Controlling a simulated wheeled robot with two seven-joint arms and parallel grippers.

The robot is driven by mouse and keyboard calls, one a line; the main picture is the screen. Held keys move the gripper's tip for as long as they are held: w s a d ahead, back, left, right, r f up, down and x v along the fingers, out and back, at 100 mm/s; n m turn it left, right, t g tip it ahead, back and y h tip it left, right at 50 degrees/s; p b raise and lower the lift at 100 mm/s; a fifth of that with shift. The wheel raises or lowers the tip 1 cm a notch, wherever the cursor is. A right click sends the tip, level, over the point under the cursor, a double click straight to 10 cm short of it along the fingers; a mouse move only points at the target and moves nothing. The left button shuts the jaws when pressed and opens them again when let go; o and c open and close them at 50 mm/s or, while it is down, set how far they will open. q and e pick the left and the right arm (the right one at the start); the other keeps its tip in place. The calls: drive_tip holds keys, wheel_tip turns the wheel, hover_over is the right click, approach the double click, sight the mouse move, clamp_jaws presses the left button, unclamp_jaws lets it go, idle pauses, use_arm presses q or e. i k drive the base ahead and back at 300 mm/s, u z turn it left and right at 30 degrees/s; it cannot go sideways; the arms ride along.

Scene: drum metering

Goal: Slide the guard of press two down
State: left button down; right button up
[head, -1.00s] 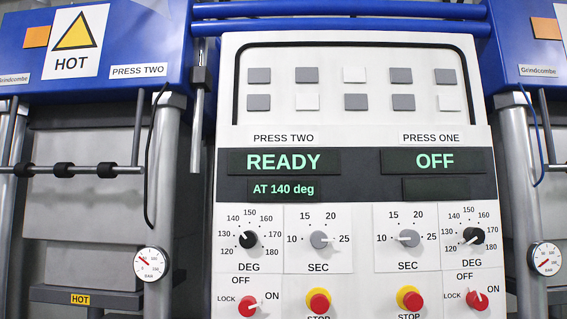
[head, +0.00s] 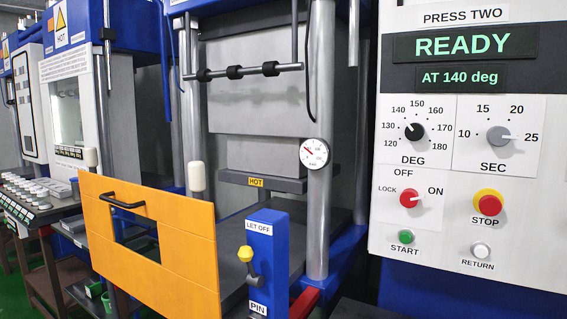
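An orange panel (head: 190,240) with a cut-out window stands at the lower left in front of the press, and it looks like the guard. A black bar handle (head: 122,201) is on its upper left part. White-capped posts (head: 196,177) rise behind its top edge. The panel stands low, in front of the press opening. The control panel (head: 455,150) at the right is labelled PRESS TWO and reads READY, AT 140 deg. Neither of my grippers is in view.
A blue LET OFF post (head: 268,260) with a yellow-knobbed lever stands just right of the orange panel. A HOT label (head: 256,182) marks the press ledge behind. A steel column with a gauge (head: 314,153) stands right of it. A bench with small parts (head: 40,190) is far left.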

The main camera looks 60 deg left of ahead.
sight(185, 285)
drive_tip(key=u, duration=4.3)
drive_tip(key=k, duration=0.4)
